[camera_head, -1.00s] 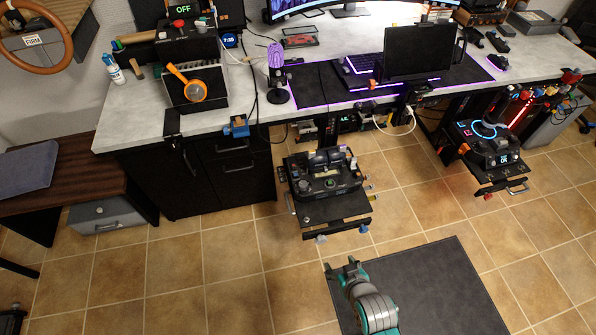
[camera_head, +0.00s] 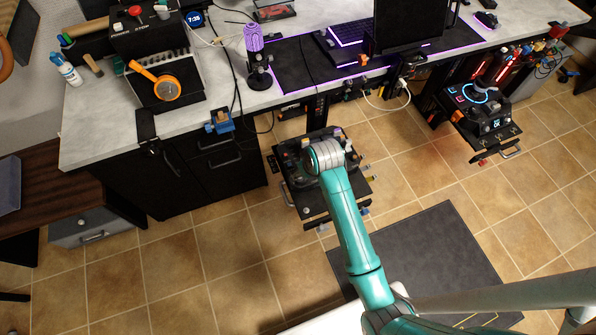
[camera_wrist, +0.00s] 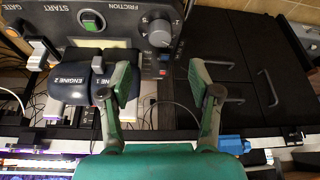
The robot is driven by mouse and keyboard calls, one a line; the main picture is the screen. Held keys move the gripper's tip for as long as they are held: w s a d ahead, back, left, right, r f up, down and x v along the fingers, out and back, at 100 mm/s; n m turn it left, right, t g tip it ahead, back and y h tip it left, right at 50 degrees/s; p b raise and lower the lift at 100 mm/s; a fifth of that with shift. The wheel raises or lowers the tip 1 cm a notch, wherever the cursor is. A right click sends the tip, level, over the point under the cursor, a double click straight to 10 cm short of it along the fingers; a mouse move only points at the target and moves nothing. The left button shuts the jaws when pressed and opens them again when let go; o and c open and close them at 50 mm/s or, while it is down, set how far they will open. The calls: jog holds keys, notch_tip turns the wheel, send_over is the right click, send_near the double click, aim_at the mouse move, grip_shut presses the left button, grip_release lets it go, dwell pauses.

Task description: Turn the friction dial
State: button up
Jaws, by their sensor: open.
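The friction dial (camera_wrist: 160,32) is a round grey knob on the dark control panel, under the printed word FRICTION, with scale marks beside it in the wrist view. My gripper (camera_wrist: 160,76) is open and empty, its green-padded fingers spread to either side below the dial in the picture and apart from it. The left finger overlaps the engine levers (camera_wrist: 70,82) in the picture; I cannot tell whether it touches them. In the head view my arm reaches over the throttle unit (camera_head: 319,205), hiding part of it and the dial.
A green START button (camera_wrist: 91,21) and a small display sit left of the dial. The throttle unit hangs low before the desk (camera_head: 100,115). Black cabinet drawers (camera_head: 215,165) stand to its left. Another control unit (camera_head: 481,110) is at right.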

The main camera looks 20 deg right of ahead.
jog(key=x, duration=0.9)
jog(key=shift+f, duration=0.15)
jog(key=c, duration=1.1)
